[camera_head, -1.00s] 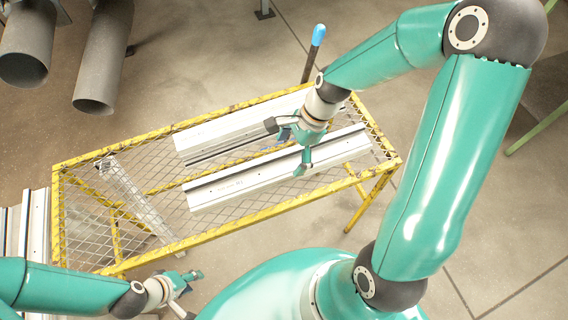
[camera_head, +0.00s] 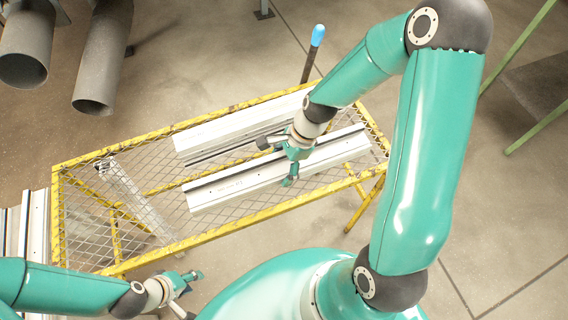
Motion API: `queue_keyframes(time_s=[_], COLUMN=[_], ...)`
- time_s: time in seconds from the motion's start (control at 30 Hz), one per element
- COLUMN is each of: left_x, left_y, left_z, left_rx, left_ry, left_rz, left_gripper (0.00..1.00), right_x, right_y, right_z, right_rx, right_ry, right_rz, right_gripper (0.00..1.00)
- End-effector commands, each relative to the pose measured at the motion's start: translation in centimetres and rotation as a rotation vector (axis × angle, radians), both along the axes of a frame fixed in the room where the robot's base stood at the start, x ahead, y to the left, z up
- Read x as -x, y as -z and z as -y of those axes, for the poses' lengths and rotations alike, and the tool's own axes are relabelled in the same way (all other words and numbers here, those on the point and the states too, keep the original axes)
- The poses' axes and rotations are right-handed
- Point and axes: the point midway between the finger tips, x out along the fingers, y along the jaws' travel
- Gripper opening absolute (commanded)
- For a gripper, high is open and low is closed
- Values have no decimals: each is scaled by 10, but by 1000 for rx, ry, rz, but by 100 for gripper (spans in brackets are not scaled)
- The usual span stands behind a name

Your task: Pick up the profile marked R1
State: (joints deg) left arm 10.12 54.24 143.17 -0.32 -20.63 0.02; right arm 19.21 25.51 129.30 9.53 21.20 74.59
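Two long pale profiles lie side by side on the yellow-framed mesh bench. The front profile (camera_head: 222,190) bears small dark lettering that I cannot read for certain. The back profile (camera_head: 205,134) lies behind it, with a dark strip along its front side. My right gripper (camera_head: 278,162) is open over the pair, one finger near the back profile and the other over the front profile. It hides part of both, and I cannot tell whether it touches either. My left gripper (camera_head: 193,291) is open and empty in front of the bench, well away from the profiles.
The yellow bench frame (camera_head: 225,229) surrounds the mesh top. A pale rail (camera_head: 130,188) crosses the mesh at the left. More profiles (camera_head: 38,222) lie left of the bench. A blue-tipped post (camera_head: 312,52) rises behind it. Two grey tubes (camera_head: 105,55) are at the upper left.

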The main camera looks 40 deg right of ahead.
Motion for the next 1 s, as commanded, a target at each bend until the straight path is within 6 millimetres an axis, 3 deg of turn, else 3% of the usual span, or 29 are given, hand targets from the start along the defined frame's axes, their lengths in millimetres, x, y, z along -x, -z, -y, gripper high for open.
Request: queue_keyframes(time_s=[0.03, 0.37, 0.77, 1.0], left_x=[0, 0, 0, 0], left_y=[0, 0, -1, -4], left_z=[0, 0, 0, 0], left_rx=[0, 0, 0, 0], left_ry=[0, 0, 0, 0], left_rz=[0, 0, 0, 0], left_gripper=[40, 40, 40, 40], right_x=[0, 0, 0, -1], right_y=[0, -1, -7, -32], right_z=[0, 0, 0, 1], right_rx=[0, 0, -1, 1], right_ry=[0, 0, -1, 1], right_rz=[-1, -1, 2, 5], right_gripper=[60, 7, 7, 7])
